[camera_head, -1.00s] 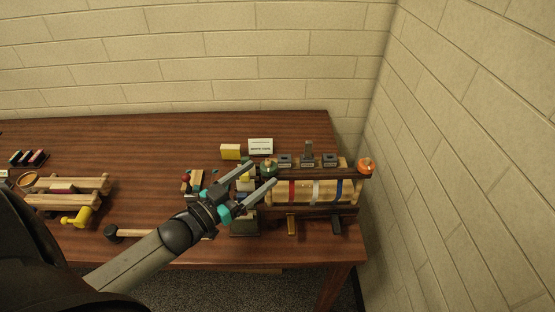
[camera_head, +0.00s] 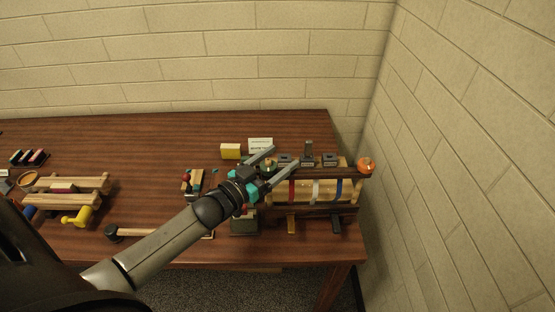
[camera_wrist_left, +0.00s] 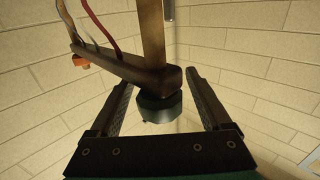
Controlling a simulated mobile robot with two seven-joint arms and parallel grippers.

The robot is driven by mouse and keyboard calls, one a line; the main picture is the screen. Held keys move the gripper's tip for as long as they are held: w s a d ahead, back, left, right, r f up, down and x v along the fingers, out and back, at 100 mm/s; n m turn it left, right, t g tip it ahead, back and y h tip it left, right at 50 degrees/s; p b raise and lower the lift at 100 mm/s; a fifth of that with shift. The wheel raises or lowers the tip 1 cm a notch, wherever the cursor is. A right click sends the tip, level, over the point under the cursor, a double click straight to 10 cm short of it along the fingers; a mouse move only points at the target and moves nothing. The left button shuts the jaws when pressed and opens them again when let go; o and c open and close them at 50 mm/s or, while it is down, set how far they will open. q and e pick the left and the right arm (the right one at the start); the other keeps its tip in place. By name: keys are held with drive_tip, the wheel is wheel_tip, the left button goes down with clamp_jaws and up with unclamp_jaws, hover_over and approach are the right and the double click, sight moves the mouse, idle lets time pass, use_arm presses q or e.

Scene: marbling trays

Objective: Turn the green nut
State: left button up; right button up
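The green nut (camera_wrist_left: 160,107) shows dark green in the left wrist view, at the end of a dark bar (camera_wrist_left: 150,76). My left gripper (camera_wrist_left: 158,80) is open, with one finger on each side of the nut and a visible gap to each. In the head view my left gripper (camera_head: 281,158) is at the left end of the clamp rack, its fingers spread around the nut (camera_head: 269,167), which is partly hidden there. My right gripper is in neither view.
An orange nut (camera_head: 365,165) sits at the rack's right end, close to the wall. A white label card (camera_head: 260,144) and a yellow block (camera_head: 231,151) stand behind. A mallet (camera_head: 113,232) lies at the front left.

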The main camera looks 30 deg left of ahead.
sight(271, 169)
use_arm(q)
clamp_jaws()
idle(0.5)
drive_tip(key=shift+m+h+b, duration=0.3)
drive_tip(key=shift+m+h, duration=0.2)
drive_tip(key=shift+h, duration=0.3)
drive_tip(key=m+g+h+b, duration=0.4)
drive_tip(key=g+b, duration=0.1)
drive_tip(key=s+d+m+g+h+b, duration=0.1)
drive_tip(key=m+g+h+b, duration=0.3)
drive_tip(key=g+b, duration=0.1)
drive_tip(key=s+d+m+g+h+b, duration=0.1)
drive_tip(key=m+g+h+b, duration=0.3)
drive_tip(key=b, duration=0.2)
drive_tip(key=shift+s+d+f+m+g+b, duration=0.2)
drive_tip(key=shift+f+m+g+b, duration=0.1)
drive_tip(key=shift+g+b, duration=0.1)
drive_tip(key=shift+s+r+m+g+b, duration=0.15)
drive_tip(key=shift+s+m+g+b, duration=0.1)
drive_tip(key=shift+m+g+b, duration=0.7)
drive_tip(key=shift+n+g, duration=0.25)
